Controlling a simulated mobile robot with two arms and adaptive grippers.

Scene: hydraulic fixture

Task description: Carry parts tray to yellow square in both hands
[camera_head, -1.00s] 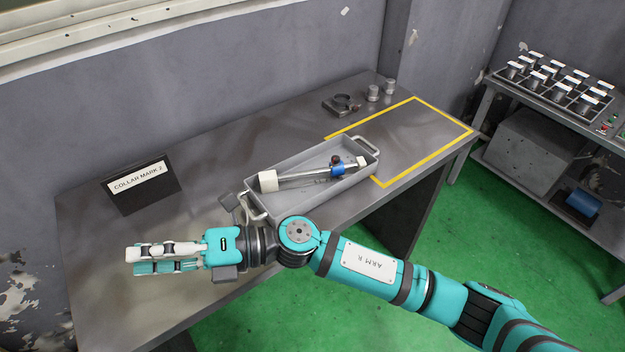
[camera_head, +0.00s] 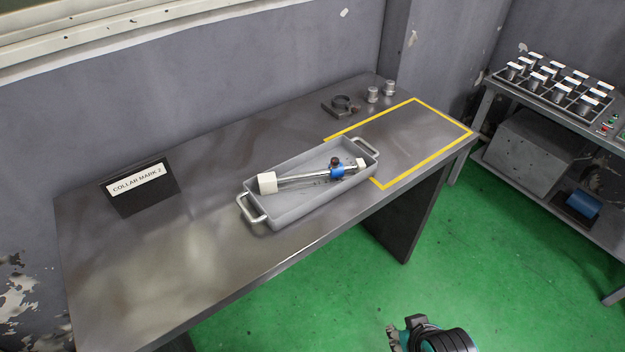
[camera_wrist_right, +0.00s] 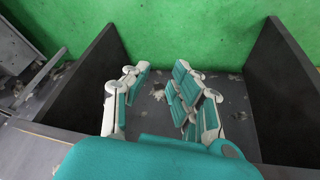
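The grey parts tray (camera_head: 318,204) sits on the workbench, with a metal handle at each end. Its right end covers part of the left line of the yellow square (camera_head: 430,160), and most of the tray is outside the square. In the tray lies a silver rod assembly with a white end block (camera_head: 267,182), a blue collar (camera_head: 337,172) and a dark red knob. A teal and black part of my right arm shows at the bottom of the head view. In the right wrist view my right gripper (camera_wrist_right: 158,92) is open and empty, its fingers apart. My left gripper is out of view.
A "COLLAR MARK 2" block (camera_head: 142,190) stands at the bench's left. A dark clamp-like part (camera_head: 341,106) and two small metal cylinders (camera_head: 373,94) stand behind the square. The square's inside looks clear. A shelf with a parts rack (camera_head: 556,88) stands at right.

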